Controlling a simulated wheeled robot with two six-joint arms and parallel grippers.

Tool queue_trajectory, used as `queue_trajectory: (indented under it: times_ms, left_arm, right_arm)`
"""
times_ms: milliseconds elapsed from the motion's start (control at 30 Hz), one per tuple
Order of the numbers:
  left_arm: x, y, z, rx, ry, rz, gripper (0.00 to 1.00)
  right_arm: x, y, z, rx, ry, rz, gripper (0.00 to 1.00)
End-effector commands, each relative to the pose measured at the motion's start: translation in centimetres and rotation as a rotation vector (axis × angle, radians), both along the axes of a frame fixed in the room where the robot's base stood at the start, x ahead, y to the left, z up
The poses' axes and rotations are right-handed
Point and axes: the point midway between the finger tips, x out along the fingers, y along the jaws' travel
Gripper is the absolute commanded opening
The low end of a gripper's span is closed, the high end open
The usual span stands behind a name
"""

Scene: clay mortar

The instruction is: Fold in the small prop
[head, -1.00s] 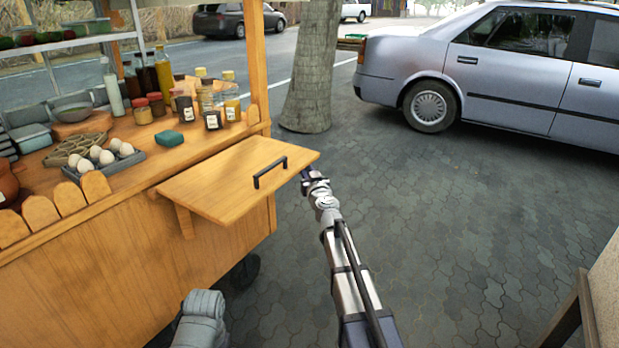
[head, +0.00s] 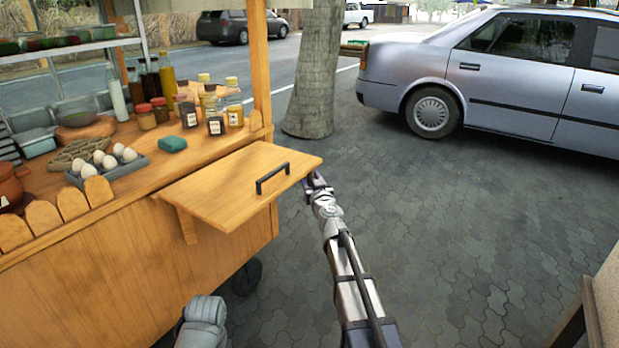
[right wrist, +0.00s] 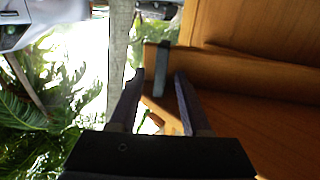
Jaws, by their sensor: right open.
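The small prop (head: 187,225) is a short wooden bracket under the left part of the flap shelf (head: 225,185), and it stands out from the cart's front. The flap is raised and roughly level, with a dark handle (head: 272,178) on top. My right gripper (head: 312,182) is at the flap's right corner, well away from the prop. In the right wrist view the gripper (right wrist: 159,72) is open, with its fingers apart and a wooden edge and dark bar between or beyond them. I cannot tell there whether it touches the wood. My left gripper is out of view.
The wooden cart (head: 110,290) fills the left, with jars (head: 214,120), an egg tray (head: 108,165) and a green sponge (head: 172,144) on top. A tree trunk (head: 313,80) and a silver car (head: 500,75) stand behind. The pavement (head: 470,230) right of the cart is clear.

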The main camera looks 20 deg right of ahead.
Motion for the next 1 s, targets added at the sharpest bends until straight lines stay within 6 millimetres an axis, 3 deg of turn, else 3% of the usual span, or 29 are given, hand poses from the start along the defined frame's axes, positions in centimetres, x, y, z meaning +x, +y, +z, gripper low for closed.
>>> queue_trajectory:
  times_ms: [367, 667, 767, 900, 1000]
  left_arm:
    - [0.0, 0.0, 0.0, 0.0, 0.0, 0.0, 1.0]
    - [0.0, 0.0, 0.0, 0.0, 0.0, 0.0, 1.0]
    - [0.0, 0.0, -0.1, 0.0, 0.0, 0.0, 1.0]
    - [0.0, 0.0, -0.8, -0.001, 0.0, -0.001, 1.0]
    - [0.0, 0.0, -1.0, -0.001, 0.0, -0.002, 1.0]
  right_arm:
    - [-6.1, 0.6, 0.0, 0.0, 0.0, 0.0, 0.47]
    - [-6.6, 0.6, 0.0, 0.0, 0.0, 0.0, 0.47]
    - [-7.2, 0.5, -0.1, 0.0, 0.0, 0.004, 0.4]
    - [-12.8, -0.3, -0.8, 0.0, 0.0, 0.058, 0.24]
    - [-15.8, -0.4, -1.0, 0.0, 0.0, 0.101, 0.13]
